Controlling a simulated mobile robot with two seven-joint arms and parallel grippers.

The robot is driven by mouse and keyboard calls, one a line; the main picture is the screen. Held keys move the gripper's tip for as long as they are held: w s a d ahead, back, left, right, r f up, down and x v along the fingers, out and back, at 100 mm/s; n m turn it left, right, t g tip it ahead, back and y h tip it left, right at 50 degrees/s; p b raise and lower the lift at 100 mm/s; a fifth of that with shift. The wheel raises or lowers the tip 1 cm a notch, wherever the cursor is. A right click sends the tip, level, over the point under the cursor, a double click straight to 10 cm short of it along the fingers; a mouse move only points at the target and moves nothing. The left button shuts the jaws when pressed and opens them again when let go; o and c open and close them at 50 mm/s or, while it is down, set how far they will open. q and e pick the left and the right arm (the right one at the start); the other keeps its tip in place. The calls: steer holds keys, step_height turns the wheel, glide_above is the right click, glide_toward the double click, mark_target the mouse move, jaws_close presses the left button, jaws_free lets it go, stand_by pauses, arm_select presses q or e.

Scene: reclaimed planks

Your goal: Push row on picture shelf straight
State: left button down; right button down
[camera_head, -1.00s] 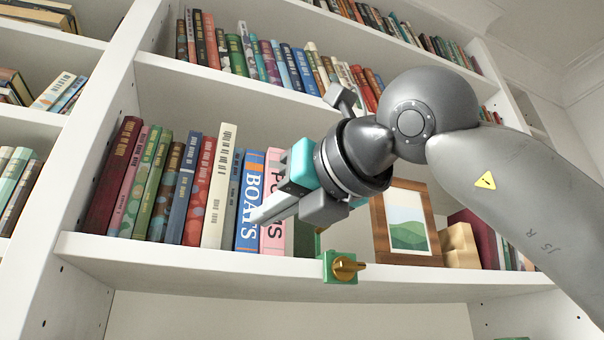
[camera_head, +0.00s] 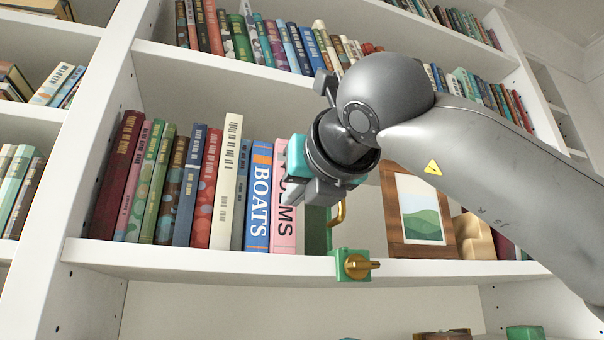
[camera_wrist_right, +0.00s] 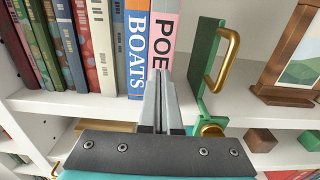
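A row of upright books (camera_head: 207,200) stands on the middle shelf (camera_head: 200,263). At its right end are the blue BOATS book (camera_head: 257,205) and the pink POEMS book (camera_head: 284,228), which also shows in the right wrist view (camera_wrist_right: 161,35). A green bookend (camera_head: 352,266) with a brass handle and knob stands right of POEMS; it also shows in the right wrist view (camera_wrist_right: 203,60). My right gripper (camera_head: 300,193) is in front of POEMS and covers part of its spine. Its fingers (camera_wrist_right: 160,105) are together and hold nothing. I cannot tell whether they touch the book. My left gripper is out of view.
A wooden picture frame (camera_head: 394,215) stands right of the bookend, with a wooden block (camera_head: 474,236) beyond it. A white upright (camera_head: 98,170) bounds the shelf at left. Books fill the shelf above (camera_head: 220,70). The shelf's front lip is mostly bare.

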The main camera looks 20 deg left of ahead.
steer(key=shift+p+x, duration=0.7)
steer(key=shift+x, duration=1.05)
steer(key=b+v, duration=0.3)
steer(key=v, duration=0.1)
stand_by(0.4)
stand_by(0.5)
